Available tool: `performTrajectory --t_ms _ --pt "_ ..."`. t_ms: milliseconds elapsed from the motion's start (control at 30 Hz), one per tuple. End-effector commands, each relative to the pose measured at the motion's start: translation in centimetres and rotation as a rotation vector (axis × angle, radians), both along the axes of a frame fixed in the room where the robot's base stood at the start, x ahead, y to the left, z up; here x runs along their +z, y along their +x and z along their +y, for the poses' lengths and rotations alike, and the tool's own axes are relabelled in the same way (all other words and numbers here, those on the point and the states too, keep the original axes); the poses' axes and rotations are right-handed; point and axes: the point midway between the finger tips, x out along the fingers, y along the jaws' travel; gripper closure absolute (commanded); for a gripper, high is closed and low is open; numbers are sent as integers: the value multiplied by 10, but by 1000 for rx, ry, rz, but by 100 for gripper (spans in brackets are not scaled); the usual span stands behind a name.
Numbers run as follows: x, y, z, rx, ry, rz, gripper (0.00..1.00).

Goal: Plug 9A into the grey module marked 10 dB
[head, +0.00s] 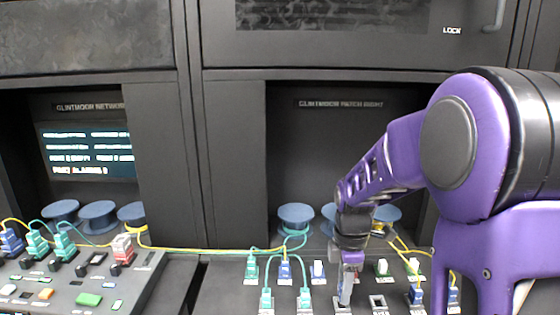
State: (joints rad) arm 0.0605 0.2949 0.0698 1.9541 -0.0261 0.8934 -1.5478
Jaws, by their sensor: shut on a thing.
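My gripper (349,264) points down over the right-hand sloping panel and is shut on a pale grey block (346,290). The block stands nearly upright, with its lower end at a socket in the front row. I cannot tell whether it is seated or just above the socket. No marking can be read on it, so I cannot confirm that it is the 10 dB module. No label 9A can be read on any plug; yellow-cabled plugs, such as a blue one (415,294), stand right of my gripper.
An empty square socket (378,302) lies just right of the held block. Green plugs (304,298) with cables stand to the left. Blue spools (296,216) line the recess. Yellow cables (402,246) run close by my gripper.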

Motion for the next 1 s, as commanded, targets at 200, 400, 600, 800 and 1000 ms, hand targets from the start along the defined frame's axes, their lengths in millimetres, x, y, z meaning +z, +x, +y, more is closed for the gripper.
performTrajectory --t_ms 200,400,600,800,1000 --pt "11 0 0 0 0 -1 100" --pt "19 0 0 0 0 -1 100" --pt "27 0 0 0 0 -1 100" --pt "35 0 0 0 0 -1 100" --pt "43 0 0 0 0 0 100"
